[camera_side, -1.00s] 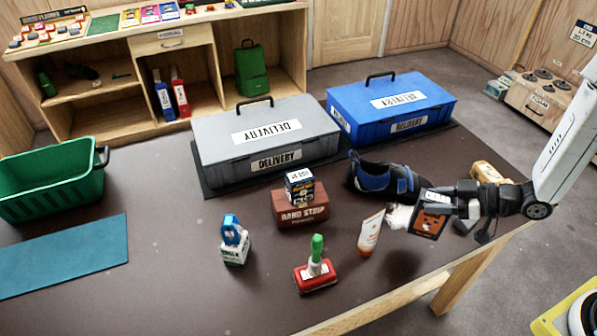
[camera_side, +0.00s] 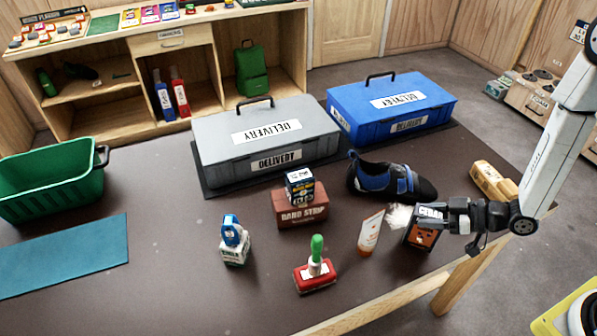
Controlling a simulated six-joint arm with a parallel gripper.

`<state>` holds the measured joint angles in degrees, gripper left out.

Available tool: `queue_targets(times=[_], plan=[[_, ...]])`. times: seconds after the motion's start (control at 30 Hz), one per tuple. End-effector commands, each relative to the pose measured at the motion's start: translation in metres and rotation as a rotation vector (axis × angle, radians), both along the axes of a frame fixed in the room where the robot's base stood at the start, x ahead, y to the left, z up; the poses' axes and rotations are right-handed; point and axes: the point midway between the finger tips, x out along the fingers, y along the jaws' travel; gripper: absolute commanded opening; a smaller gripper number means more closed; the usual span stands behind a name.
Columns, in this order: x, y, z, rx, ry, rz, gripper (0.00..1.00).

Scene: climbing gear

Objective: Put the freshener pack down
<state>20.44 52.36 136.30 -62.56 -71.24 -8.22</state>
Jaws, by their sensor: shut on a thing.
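The freshener pack (camera_side: 423,237) is a small dark box with an orange front and white lettering on top. It stands close to upright near the table's front right edge. My gripper (camera_side: 437,215) comes in from the right and is shut on its upper part. The pack's base is at or very near the table top; I cannot tell whether it touches.
A blue-black shoe (camera_side: 390,180) lies behind, and a yellow item (camera_side: 494,182) behind right. A red brush (camera_side: 315,276) stands front left.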

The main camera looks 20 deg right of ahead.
Motion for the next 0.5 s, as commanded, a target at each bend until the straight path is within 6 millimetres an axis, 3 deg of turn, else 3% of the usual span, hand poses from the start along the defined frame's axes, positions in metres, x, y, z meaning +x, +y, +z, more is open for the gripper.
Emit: queue_targets(times=[0.5], plan=[[0.0,0.0,-0.0083,0.0,-0.001,-0.001,0.0]])
